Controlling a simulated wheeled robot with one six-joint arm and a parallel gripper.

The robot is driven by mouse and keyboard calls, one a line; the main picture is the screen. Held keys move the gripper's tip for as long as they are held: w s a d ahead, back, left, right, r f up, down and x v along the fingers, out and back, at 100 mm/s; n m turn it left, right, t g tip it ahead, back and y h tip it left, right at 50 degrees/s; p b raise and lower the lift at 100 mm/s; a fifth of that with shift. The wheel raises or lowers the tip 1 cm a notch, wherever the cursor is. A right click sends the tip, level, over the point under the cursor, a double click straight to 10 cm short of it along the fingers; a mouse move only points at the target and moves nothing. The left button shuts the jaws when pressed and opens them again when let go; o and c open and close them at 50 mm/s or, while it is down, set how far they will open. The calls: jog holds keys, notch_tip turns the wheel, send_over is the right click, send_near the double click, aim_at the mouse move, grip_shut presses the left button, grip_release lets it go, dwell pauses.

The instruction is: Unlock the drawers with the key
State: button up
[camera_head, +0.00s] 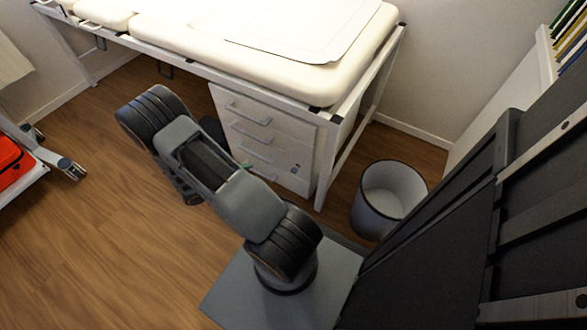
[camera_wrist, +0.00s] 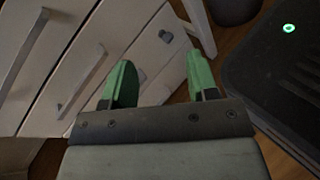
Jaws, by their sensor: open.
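The white drawer unit (camera_head: 262,140) stands under the padded table, with several grey bar handles on its front. In the wrist view the drawer fronts (camera_wrist: 75,52) fill the left and middle. A small grey fitting (camera_wrist: 166,36), which looks like the lock, sits on a drawer front near its edge; it shows as a small dark spot (camera_head: 295,167) in the head view. I cannot tell whether a key is in it. My gripper (camera_wrist: 160,62) has green fingers spread apart with nothing between them, pointing toward the drawer front. In the head view my arm mostly hides it.
The padded table (camera_head: 270,35) overhangs the drawers, and its metal leg (camera_head: 327,165) stands close to their right side. A grey bin (camera_head: 388,195) stands right of that leg. A cart with a red case (camera_head: 10,160) is at far left. The wooden floor (camera_head: 110,220) at left is clear.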

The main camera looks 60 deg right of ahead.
notch_tip(320, 180, down, 8)
jog(key=s+d+n+t+h+p, duration=0.1)
jog(key=s+d+n+t+h, duration=0.2)
jog(key=n+h, duration=0.15)
jog(key=n+t, duration=0.3)
jog(key=n, duration=0.2)
send_near(294, 171)
jog(key=shift+h, duration=0.35)
jog(key=d, duration=0.3)
jog(key=d+b, duration=0.1)
jog(key=d, duration=0.2)
jog(key=s+d+f, duration=0.1)
jog(key=d, duration=0.3)
jog(key=shift+b, duration=0.3)
jog(key=c, duration=0.9)
